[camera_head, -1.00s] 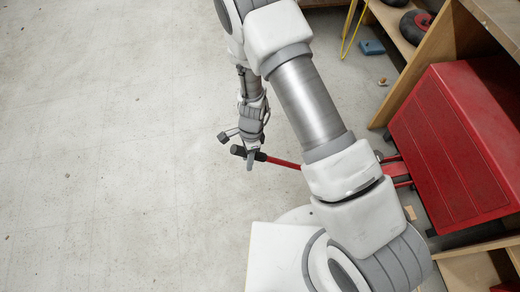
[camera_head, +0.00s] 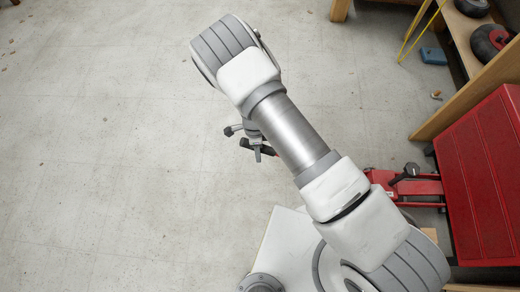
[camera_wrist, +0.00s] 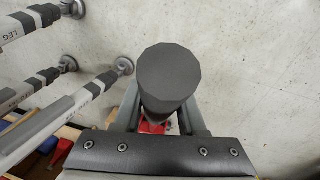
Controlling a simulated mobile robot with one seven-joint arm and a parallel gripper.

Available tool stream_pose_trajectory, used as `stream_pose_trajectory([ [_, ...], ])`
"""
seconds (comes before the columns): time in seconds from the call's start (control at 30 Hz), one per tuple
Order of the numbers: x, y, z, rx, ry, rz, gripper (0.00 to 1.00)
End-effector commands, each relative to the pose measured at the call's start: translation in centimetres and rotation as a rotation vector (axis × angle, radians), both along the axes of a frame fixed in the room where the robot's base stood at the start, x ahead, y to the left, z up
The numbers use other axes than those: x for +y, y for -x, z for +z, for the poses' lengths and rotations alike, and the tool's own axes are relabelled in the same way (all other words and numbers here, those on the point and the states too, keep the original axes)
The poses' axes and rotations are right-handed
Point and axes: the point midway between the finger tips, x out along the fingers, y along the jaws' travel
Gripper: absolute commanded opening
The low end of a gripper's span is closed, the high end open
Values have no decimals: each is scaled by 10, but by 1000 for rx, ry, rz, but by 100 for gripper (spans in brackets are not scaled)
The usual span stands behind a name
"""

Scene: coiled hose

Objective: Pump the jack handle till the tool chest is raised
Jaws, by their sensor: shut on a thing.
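The red tool chest (camera_head: 480,180) stands at the right in the head view. The red floor jack (camera_head: 405,187) lies low at its left side, its inner end hidden by the chest. The black grip of the jack handle (camera_head: 246,144) shows left of my arm; the arm hides the rest of the handle. My gripper (camera_head: 257,150) is shut on this grip and mostly hidden behind my arm. In the wrist view, the grip's round dark end (camera_wrist: 166,76) faces the camera between my fingers (camera_wrist: 160,112). Whether the chest is off the floor cannot be told.
A wooden workbench (camera_head: 465,95) stands behind the chest, with black wheels (camera_head: 489,40) on its shelf. A blue block (camera_head: 433,56) and a small wooden piece (camera_head: 429,234) lie on the floor.

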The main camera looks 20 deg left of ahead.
Motion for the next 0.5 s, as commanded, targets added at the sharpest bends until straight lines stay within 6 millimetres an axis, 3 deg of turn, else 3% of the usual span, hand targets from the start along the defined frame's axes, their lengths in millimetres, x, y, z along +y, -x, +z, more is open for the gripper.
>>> stream_pose_trajectory([
  [0.1, -3, -2, 0, -3, 3, 0, 0],
  [0.13, -3, -2, 0, -3, 3, 0, 41],
  [0.27, -2, -2, 1, -2, 2, 1, 65],
  [0.3, -2, -1, 1, -2, 1, 0, 69],
  [0.5, -1, 0, 1, 0, 1, 1, 69],
])
